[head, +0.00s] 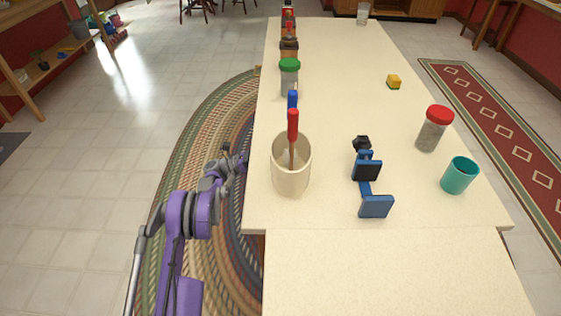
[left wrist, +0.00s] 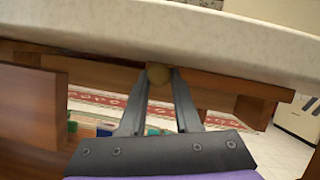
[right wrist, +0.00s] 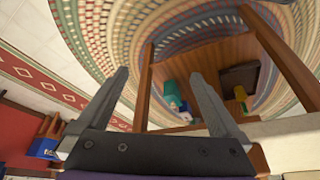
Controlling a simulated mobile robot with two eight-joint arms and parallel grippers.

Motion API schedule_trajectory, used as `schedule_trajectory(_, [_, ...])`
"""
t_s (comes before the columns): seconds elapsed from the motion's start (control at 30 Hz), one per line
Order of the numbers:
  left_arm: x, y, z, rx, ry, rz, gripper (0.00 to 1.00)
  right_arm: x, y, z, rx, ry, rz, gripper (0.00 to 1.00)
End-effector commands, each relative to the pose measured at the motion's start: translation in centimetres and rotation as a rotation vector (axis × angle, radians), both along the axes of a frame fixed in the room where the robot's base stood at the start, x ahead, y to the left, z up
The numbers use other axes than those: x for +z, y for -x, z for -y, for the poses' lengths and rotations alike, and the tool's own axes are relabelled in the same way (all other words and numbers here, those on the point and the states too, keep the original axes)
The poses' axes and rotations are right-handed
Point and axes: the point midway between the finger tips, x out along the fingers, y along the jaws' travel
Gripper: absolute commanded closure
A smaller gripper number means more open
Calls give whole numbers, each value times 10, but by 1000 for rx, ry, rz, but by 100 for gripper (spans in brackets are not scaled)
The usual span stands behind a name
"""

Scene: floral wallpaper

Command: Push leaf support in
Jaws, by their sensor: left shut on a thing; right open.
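The tabletop (head: 335,60) runs away from me, and a leaf (head: 390,275) in the same pale finish lies level at its near end. My left gripper (head: 238,160) is at the table's left edge. In the left wrist view my left gripper (left wrist: 160,75) is shut on a small round knob (left wrist: 158,75) under the tabletop edge. The knob sits in front of a wooden piece that looks like the leaf support (left wrist: 188,92); the rest of it is hidden. My right gripper (right wrist: 160,75) is open and empty, and is out of the head view.
A cream crock (head: 290,178) with a red-handled tool, a blue stand (head: 375,207), a teal cup (head: 459,175) and a red-lidded jar (head: 433,132) stand on the table. A braided rug (head: 190,140) lies left of it. Wooden bars (right wrist: 143,90) are near my right gripper.

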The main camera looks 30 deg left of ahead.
Motion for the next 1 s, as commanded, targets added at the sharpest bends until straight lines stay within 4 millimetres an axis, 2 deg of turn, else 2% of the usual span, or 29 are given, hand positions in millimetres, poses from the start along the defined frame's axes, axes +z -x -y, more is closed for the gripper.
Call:
schedule_trajectory(0.2, [0, -2, -13, 4, 0, -2, 100, -3, 0, 0, 0, 0, -1, 0])
schedule_trajectory(0.57, [1, -3, -15, 8, 3, -3, 100, -3, 0, 0, 0, 0, -1, 0])
schedule_trajectory(0.6, [2, -3, -15, 8, 3, -3, 62, -3, 0, 0, 0, 0, -1, 0])
schedule_trajectory(0.63, [1, -3, -15, 7, 3, -2, 56, -3, 0, 0, 0, 0, -1, 0])
schedule_trajectory(1.0, [0, -2, -13, 2, 1, -2, 56, -3, 0, 0, 0, 0, -1, 0])
